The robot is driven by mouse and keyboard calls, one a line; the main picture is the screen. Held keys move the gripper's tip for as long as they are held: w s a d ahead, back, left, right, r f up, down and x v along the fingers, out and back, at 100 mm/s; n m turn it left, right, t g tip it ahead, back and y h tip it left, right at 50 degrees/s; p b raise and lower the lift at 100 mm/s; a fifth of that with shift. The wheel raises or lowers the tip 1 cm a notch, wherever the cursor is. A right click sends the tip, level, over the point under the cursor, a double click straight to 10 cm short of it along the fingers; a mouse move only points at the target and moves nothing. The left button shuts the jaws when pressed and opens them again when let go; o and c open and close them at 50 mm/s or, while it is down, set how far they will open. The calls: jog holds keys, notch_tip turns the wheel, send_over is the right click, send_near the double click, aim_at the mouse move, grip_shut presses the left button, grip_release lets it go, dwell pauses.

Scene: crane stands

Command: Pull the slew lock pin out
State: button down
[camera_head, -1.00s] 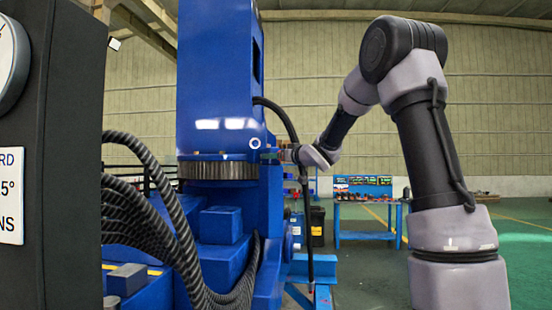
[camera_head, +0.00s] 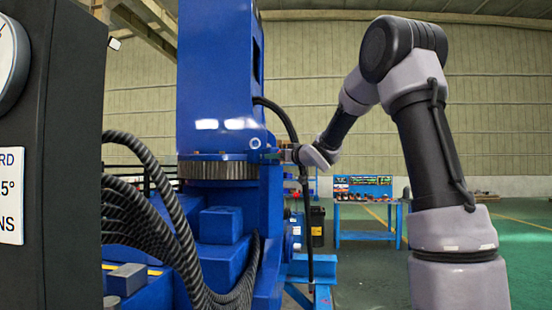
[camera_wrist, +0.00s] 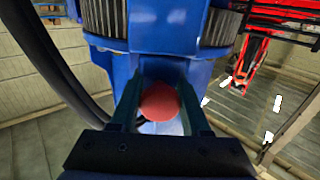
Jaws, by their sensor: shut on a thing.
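The slew lock pin shows as a round red knob (camera_wrist: 160,102) in the wrist view, in front of a blue housing. My gripper (camera_wrist: 161,108) is shut on the knob, with one dark finger on each side. The pin's shaft is hidden behind the knob. In the head view my gripper (camera_head: 272,156) is small, at the right side of the blue crane column (camera_head: 215,80), just below its lower edge. The toothed slew ring (camera_head: 215,170) is to its left, and also shows in the wrist view (camera_wrist: 105,18).
A black hose (camera_head: 290,120) hangs close by my gripper and runs along the left in the wrist view (camera_wrist: 50,60). Ribbed hoses (camera_head: 150,220) and a dark gauge panel (camera_head: 60,120) stand at the left. A blue workbench (camera_head: 362,205) is farther back.

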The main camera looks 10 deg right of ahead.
dwell(0.7)
jog(key=v, duration=0.5)
jog(key=shift+s+f, duration=0.1)
jog(key=shift+c, duration=2.1)
grip_release()
jog(key=shift+s+d, duration=0.1)
jog(key=shift+s, duration=0.15)
jog(key=v, duration=1)
jog(key=shift+s+d, duration=0.2)
jog(key=shift+s, duration=0.05)
